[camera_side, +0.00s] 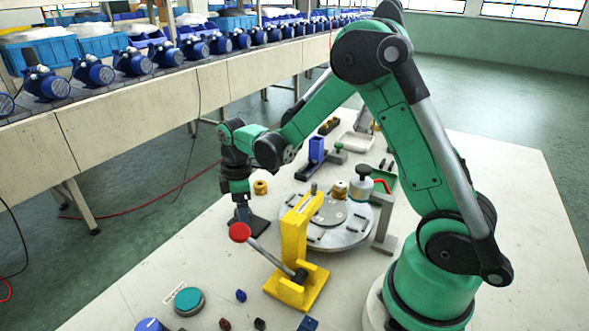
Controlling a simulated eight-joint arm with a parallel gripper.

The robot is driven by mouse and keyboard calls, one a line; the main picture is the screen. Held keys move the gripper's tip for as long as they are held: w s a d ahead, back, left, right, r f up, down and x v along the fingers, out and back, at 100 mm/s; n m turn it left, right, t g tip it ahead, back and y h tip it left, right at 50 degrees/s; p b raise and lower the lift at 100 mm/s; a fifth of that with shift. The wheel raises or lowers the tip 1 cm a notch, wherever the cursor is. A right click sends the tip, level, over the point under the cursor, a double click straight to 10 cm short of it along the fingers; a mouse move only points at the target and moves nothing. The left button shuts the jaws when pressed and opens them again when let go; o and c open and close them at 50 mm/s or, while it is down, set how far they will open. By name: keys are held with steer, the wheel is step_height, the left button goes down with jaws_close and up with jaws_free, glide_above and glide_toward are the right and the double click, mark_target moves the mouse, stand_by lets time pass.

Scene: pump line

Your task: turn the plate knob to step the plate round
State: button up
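The round grey plate (352,237) lies on the white table, with a smaller disc and several slots on top. A teal round knob (188,299) on a dark base sits at the front left of the table, beside a small pale label. I cannot tell for sure that it is the plate knob. My gripper (246,220) points down at the left of the plate, low over the table, behind the teal knob and apart from it. Its dark fingers blend together, so their opening cannot be made out. I see nothing held in it.
A yellow lever press (296,240) with a red ball handle (240,232) stands between my gripper and the plate's front. A brass ring (260,187) lies behind my gripper; another brass part (340,189) is at the plate's back. Small blocks and a blue disc (150,325) lie in front.

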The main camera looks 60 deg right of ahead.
steer(key=shift+r, duration=2.8)
steer(key=shift+r, duration=0.15)
steer(key=s+a+r+m+t, duration=0.5)
steer(key=s+r+m+t, duration=0.1)
steer(key=s+m, duration=0.3)
steer(key=shift+s+a+t, duration=0.15)
steer(key=shift+a+t, duration=0.1)
steer(key=shift+t, duration=0.25)
